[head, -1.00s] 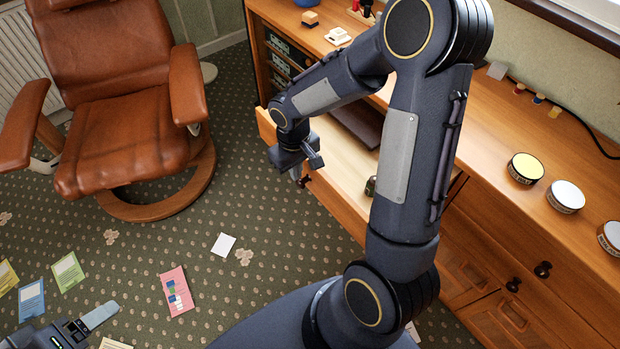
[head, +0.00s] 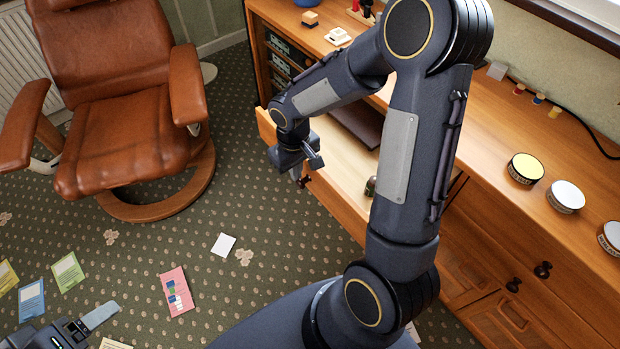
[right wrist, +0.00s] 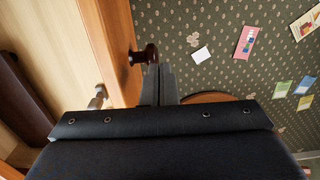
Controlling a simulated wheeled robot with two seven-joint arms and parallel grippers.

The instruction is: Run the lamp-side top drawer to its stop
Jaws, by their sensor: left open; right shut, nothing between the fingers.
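A wooden top drawer (head: 345,158) stands pulled out of the long cabinet, with a dark flat item (head: 358,124) and a small bottle (head: 371,186) inside. No lamp is in view. My right gripper (head: 307,165) is shut and empty at the outside of the drawer front. In the right wrist view its fingertips (right wrist: 160,72) are right beside the dark round knob (right wrist: 148,54); I cannot tell whether they touch it. The drawer front (right wrist: 112,40) also shows there. My left gripper (head: 88,324) is open and empty, low at the left, over the carpet.
A brown leather recliner (head: 125,130) stands left of the drawer. Cards, including a pink one (head: 176,291), lie on the carpet. The cabinet top (head: 490,130) carries several tins, such as a yellow-lidded one (head: 525,168). Carpet in front of the drawer is mostly clear.

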